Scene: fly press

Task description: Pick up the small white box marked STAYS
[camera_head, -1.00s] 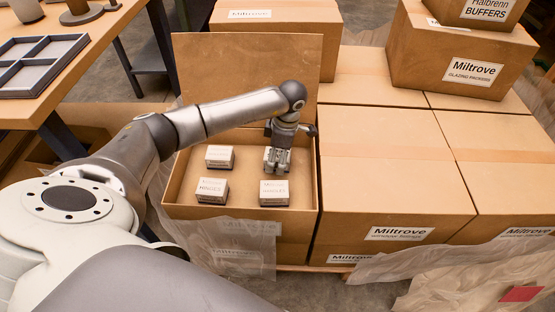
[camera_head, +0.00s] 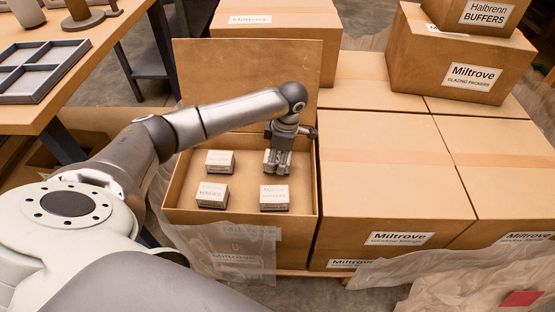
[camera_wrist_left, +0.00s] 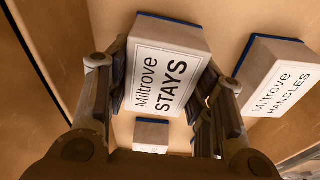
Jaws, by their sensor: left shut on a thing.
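The small white box marked STAYS (camera_wrist_left: 165,75) has a blue base edge and its label shows plainly in the left wrist view. My left gripper (camera_wrist_left: 165,95) has a finger on each side of it and is shut on it. In the head view my left gripper (camera_head: 277,168) points down into the open carton (camera_head: 178,195), at its far right corner, and mostly hides the STAYS box. I cannot tell whether the box is clear of the carton floor. My right gripper is not in view.
Three other small white boxes stand in the carton: far left (camera_head: 220,161), near left (camera_head: 212,194) and near right (camera_head: 274,198). A box marked HANDLES (camera_wrist_left: 275,80) shows beside the STAYS box. The carton's raised flap (camera_head: 240,85) stands behind. Closed cartons (camera_head: 390,180) adjoin on the right.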

